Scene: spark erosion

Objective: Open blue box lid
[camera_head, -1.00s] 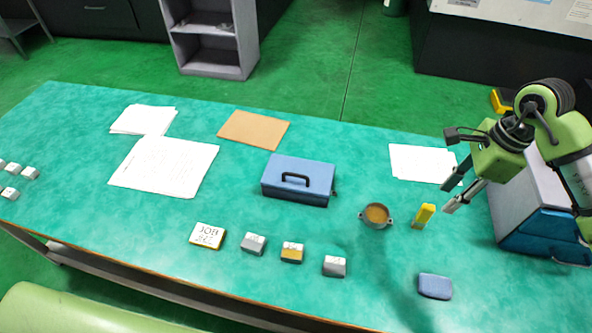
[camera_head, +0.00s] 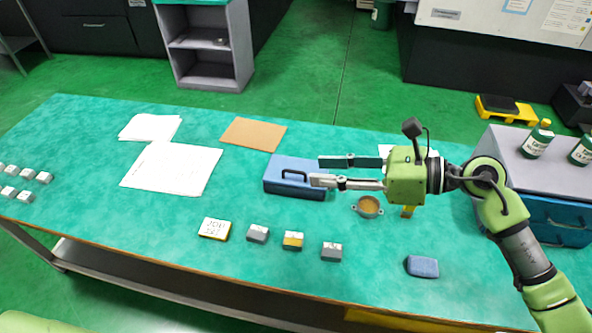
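The blue box (camera_head: 284,174) sits on the green table with its lid closed and a dark handle (camera_head: 293,175) on top. My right gripper (camera_head: 320,172) comes in from the right and points left. Its two fingers are spread apart and nothing shows between them. The fingertips are at the right end of the box and overlap its edge in this view. I cannot tell whether they touch it. My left gripper is not in the picture.
A small round pot (camera_head: 368,206) and a partly hidden yellow object (camera_head: 407,211) are below the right gripper. Small blocks (camera_head: 292,241) lie along the front. Papers (camera_head: 172,168) and a brown sheet (camera_head: 253,134) lie left and behind. A grey-blue cabinet (camera_head: 562,219) stands at right.

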